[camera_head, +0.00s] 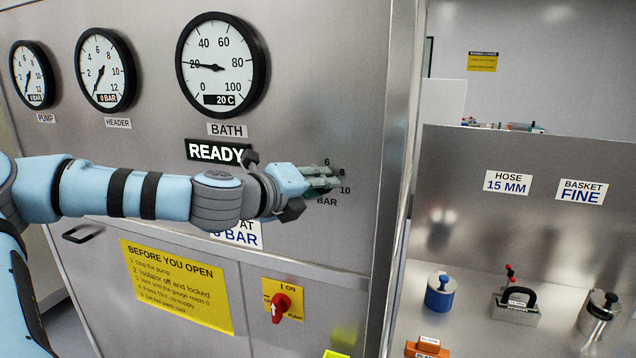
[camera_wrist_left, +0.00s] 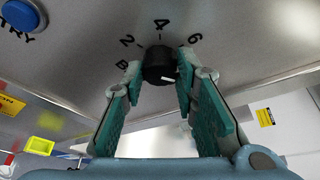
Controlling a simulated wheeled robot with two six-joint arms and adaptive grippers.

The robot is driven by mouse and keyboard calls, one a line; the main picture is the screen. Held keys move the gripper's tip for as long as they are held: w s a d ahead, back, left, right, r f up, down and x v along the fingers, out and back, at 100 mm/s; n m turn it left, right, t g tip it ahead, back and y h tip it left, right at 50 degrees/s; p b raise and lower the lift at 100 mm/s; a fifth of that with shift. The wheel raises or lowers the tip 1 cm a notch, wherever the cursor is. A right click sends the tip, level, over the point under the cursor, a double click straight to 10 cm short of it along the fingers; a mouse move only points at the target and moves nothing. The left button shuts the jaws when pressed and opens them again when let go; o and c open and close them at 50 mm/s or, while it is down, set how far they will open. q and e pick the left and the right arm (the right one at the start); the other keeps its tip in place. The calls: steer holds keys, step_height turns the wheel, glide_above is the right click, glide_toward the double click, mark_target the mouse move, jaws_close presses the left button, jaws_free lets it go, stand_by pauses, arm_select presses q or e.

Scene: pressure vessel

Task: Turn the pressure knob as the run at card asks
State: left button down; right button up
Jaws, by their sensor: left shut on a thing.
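The black pressure knob (camera_wrist_left: 158,65) sits on the steel panel in the left wrist view, with the numbers 2, 4 and 6 around it. A white mark on it points to the lower right, past the 6 side. My left gripper (camera_head: 324,181) is at the knob, and its teal fingers are shut on it from both sides. In the head view the fingers hide the knob; 6, 8, 10 and BAR show around them. The run at card (camera_head: 247,236) is partly behind my left arm; "AT" and "BAR" show, but its number is partly hidden. My right gripper is not in view.
A READY sign (camera_head: 215,150) sits above my arm, under the bath gauge (camera_head: 221,62). The header gauge (camera_head: 104,70) reads 0 BAR. A red isolator handle (camera_head: 280,307) is below. A blue button (camera_wrist_left: 20,14) is near the knob. A bench with parts stands at right.

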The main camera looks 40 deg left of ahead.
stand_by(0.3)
arm_select(q)
steer(key=c, duration=1.3)
jaws_free()
